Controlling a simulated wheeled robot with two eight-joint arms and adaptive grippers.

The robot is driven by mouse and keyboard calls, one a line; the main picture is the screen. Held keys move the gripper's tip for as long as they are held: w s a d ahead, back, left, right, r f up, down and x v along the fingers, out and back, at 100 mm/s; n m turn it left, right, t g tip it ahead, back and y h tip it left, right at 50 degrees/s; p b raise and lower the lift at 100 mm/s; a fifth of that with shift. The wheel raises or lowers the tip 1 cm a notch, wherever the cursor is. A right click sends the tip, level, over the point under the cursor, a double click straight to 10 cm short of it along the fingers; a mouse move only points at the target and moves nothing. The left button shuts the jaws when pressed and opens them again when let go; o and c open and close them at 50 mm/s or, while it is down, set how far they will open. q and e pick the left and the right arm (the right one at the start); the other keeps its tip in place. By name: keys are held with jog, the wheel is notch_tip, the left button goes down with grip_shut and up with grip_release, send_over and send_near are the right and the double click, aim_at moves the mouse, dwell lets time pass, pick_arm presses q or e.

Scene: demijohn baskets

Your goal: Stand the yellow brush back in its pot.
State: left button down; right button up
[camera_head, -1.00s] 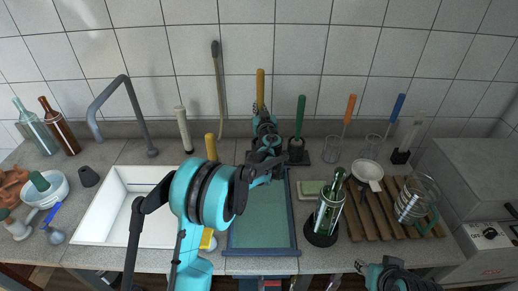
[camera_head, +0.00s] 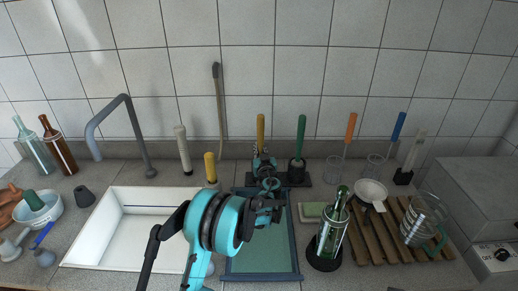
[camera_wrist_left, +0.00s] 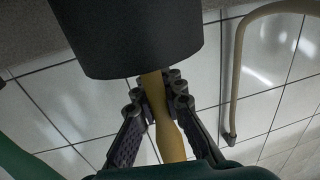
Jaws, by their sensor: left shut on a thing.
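The yellow brush (camera_head: 261,127) stands about upright above the far edge of the blue-framed green mat (camera_head: 262,258). My left gripper (camera_head: 263,160) is shut on its handle. The left wrist view shows the handle (camera_wrist_left: 166,120) between the fingers (camera_wrist_left: 160,108). There a dark cylinder (camera_wrist_left: 130,35), which looks like the pot, covers the brush's lower end. I cannot tell whether the brush rests on the pot's bottom. In the head view my gripper and arm hide the pot. My right gripper is out of view.
A green-handled brush (camera_head: 301,135) stands in a dark pot just right of my left gripper. Another yellow handle (camera_head: 210,166) stands left, by the white sink (camera_head: 130,250). A green bottle (camera_head: 332,230) and a wooden rack (camera_head: 372,240) are to the right.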

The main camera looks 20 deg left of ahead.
pick_arm(q)
jog(key=c, duration=1.6)
grip_release()
jog(key=shift+f, duration=0.1)
jog(key=p+v, duration=0.2)
jog(key=v, duration=1)
jog(key=s+a+r+g+h, duration=0.1)
jog(key=s+a+r+g, duration=0.2)
jog(key=s, duration=0.5)
jog(key=s+a+r+g, duration=0.2)
jog(key=s+a+g, duration=0.1)
jog(key=s, duration=0.5)
jog(key=s+d+f+m+g+h, duration=0.1)
jog(key=s+d+h, duration=0.1)
jog(key=s, duration=0.5)
jog(key=s+d+f+m+g+h, duration=0.1)
jog(key=s+d+f+m+h, duration=0.1)
jog(key=s, duration=0.5)
jog(key=s+d+f+m+g+h, duration=0.1)
jog(key=s+d+f+m+h, duration=0.1)
jog(key=s, duration=0.6)
jog(key=shift+d+h, duration=0.3)
jog(key=shift+d, duration=0.6)
